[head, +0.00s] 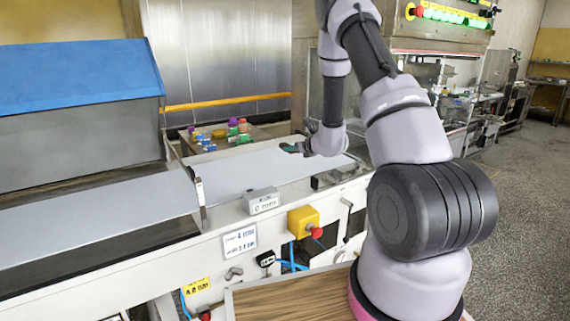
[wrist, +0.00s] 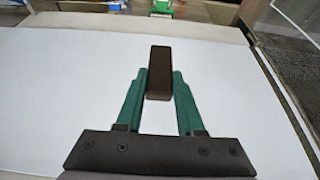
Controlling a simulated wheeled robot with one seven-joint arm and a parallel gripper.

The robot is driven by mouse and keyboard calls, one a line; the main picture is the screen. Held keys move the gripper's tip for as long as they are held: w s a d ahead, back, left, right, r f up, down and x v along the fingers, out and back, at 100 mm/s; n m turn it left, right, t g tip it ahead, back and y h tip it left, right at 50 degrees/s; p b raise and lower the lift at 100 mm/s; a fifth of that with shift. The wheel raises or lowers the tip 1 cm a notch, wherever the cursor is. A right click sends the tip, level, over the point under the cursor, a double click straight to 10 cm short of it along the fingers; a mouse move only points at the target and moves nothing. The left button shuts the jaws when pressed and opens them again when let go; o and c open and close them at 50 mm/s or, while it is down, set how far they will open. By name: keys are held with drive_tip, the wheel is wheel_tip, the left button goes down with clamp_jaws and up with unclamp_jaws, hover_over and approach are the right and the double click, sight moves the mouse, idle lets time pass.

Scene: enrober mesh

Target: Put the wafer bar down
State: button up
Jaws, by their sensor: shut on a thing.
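The wafer bar (wrist: 159,80) is a dark brown block in the wrist view. My gripper (wrist: 160,88) has two green fingers, shut on the bar from its left and right sides. The bar stands out past the fingertips, over the pale conveyor belt (wrist: 60,90). I cannot tell whether the bar touches the belt. In the head view my gripper (head: 292,147) is small, low over the far right part of the belt (head: 250,172). The bar cannot be made out there.
A grey box (head: 262,200) sits on the belt's near edge, with a yellow emergency-stop box (head: 303,222) below. Coloured items (head: 236,128) stand on a table behind the belt. A blue-topped hood (head: 75,75) covers the left side. A dark mesh (wrist: 288,50) borders the belt at right in the wrist view.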

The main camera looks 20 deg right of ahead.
sight(292, 166)
drive_tip(key=shift+f, duration=2.65)
drive_tip(key=shift+f, duration=0.2)
drive_tip(key=o, duration=1)
drive_tip(key=shift+r, duration=0.15)
